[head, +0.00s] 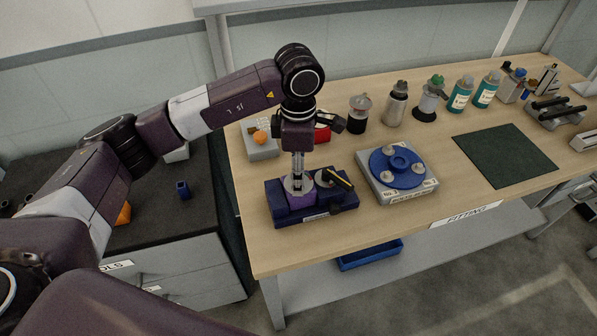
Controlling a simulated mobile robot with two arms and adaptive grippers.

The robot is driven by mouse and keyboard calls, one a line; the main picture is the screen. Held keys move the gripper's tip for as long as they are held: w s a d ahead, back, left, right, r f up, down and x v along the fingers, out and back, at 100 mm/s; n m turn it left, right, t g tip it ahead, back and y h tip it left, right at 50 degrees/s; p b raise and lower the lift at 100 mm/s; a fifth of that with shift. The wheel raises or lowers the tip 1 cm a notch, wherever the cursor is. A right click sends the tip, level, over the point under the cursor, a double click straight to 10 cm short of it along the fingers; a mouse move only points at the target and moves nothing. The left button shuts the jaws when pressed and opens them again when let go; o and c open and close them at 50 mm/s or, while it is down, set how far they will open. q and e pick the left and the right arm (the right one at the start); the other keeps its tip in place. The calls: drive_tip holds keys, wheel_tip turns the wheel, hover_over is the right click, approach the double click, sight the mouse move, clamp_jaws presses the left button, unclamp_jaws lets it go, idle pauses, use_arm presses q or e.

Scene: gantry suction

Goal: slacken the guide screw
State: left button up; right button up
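A dark blue fixture block (335,211) stands on the wooden bench near its front left corner. On it are a purple part (301,199) with a silver round top, and a black lever with a yellow edge (338,179). My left gripper (298,178) points straight down over the silver round top. A narrow silver shaft shows below the gripper body and reaches down to that top. I cannot tell whether the shaft is part of the gripper or a held tool, nor whether it touches. The guide screw is not clearly distinguishable. My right gripper is not in view.
A grey plate with a blue disc (399,167) stands right of the fixture. Behind are a grey box with an orange knob (261,138), a red item (322,133) and several bottles (396,104). A dark green mat (505,155) lies clear at right.

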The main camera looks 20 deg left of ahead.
use_arm(q)
drive_tip(key=shift+o, duration=0.4)
wheel_tip(320, 180, up, 12)
idle(0.4)
drive_tip(key=shift+s, duration=0.1)
